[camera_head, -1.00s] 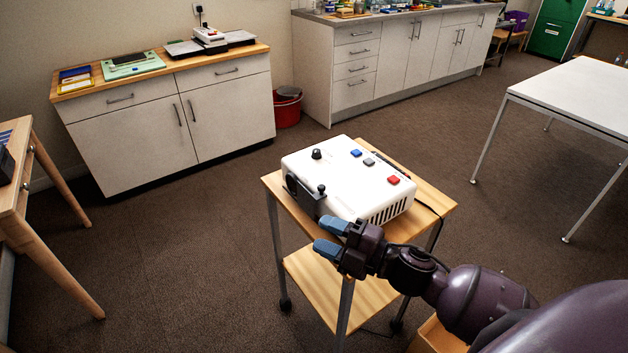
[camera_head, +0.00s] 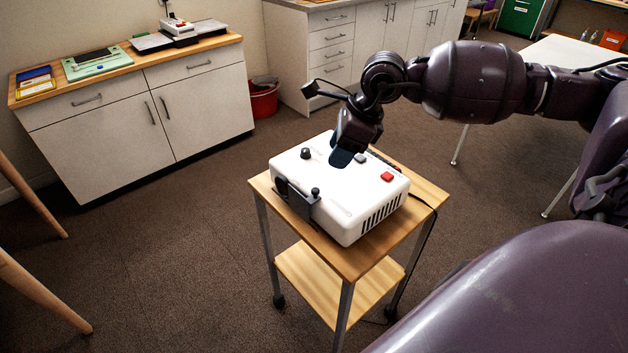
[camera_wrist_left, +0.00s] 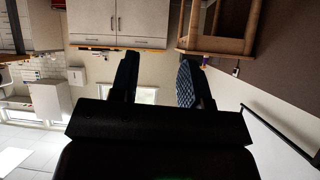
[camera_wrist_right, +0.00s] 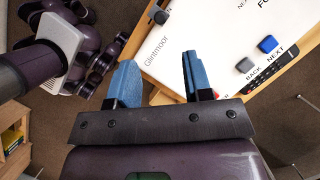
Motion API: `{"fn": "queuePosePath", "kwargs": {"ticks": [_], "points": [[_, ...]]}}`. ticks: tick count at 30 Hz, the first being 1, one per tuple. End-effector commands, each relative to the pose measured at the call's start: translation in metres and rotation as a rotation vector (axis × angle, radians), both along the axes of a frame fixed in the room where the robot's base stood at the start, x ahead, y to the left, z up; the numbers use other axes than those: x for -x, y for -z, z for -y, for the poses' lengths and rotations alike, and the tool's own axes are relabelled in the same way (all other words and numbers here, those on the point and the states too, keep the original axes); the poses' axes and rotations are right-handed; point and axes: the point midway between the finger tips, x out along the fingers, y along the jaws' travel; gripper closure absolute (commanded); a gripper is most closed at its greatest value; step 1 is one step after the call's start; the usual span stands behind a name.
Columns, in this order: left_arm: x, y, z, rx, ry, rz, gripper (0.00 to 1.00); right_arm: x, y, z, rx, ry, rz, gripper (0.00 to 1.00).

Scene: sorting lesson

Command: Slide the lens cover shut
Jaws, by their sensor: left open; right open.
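The white projector (camera_head: 350,214) stands on a small wooden trolley. On its front-left side is the dark lens cover (camera_head: 302,200), a plate with a small knob (camera_head: 315,191). The plate appears to sit to the right of the round dark lens (camera_head: 281,187). My right gripper (camera_head: 341,157) points down above the projector's far top edge, apart from the cover, hiding the blue button. In the right wrist view its blue fingers (camera_wrist_right: 160,80) are open and empty beside the white top (camera_wrist_right: 185,45). My left gripper (camera_wrist_left: 158,80) shows only in its wrist view, open and empty.
The trolley (camera_head: 425,195) has a lower shelf, and a cable hangs off its right side. A black remote (camera_wrist_right: 270,72) lies beside the projector. A cabinet (camera_head: 145,120) and red bucket (camera_head: 263,100) stand behind.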

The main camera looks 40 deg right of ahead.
Motion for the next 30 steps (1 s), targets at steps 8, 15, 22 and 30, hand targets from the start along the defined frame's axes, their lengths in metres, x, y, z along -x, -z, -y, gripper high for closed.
{"fn": "queuePosePath", "kwargs": {"ticks": [8,15,22,30], "points": [[0.004,0.007,0.000,-0.001,-0.001,-0.012,0.57,-0.007,0.028,-0.008,0.004,-0.002,-0.003,0.54],[0.005,0.011,0.000,0.000,-0.001,-0.016,0.57,-0.018,0.066,-0.020,0.003,0.000,-0.003,0.54],[0.000,0.009,0.001,0.001,0.003,-0.005,0.57,-0.024,0.092,-0.028,0.003,0.000,-0.001,0.54],[-0.003,0.005,0.001,-0.001,0.004,0.004,0.57,-0.027,0.099,-0.031,0.003,-0.001,0.001,0.54]]}}
